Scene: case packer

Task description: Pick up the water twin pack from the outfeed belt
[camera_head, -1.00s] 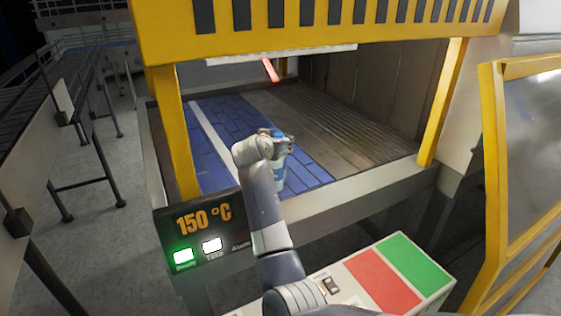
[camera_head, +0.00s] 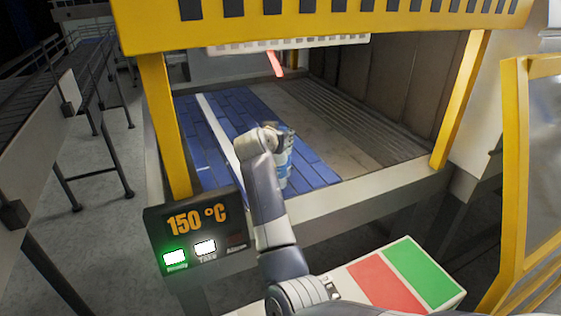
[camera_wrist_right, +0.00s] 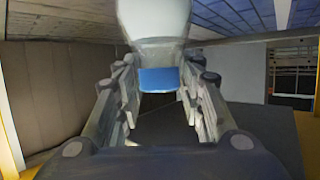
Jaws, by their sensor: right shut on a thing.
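The water twin pack (camera_head: 284,165) shows in the head view as a clear and blue shape at the near edge of the blue belt. It is partly hidden by my right arm. My right gripper (camera_head: 285,137) is at its upper part and shut on it. In the right wrist view the pack (camera_wrist_right: 155,18) is a pale, translucent body with a blue patch, between the two fingers of my right gripper (camera_wrist_right: 158,88). I cannot tell whether its base touches the belt. My left gripper is not in view.
The blue outfeed belt (camera_head: 233,104) lies inside a yellow frame (camera_head: 163,120) with a low overhead beam. A metal front ledge (camera_head: 375,203) borders it. A 150 °C panel (camera_head: 197,222) stands at the front left. A yellow-framed door (camera_head: 517,160) is at the right.

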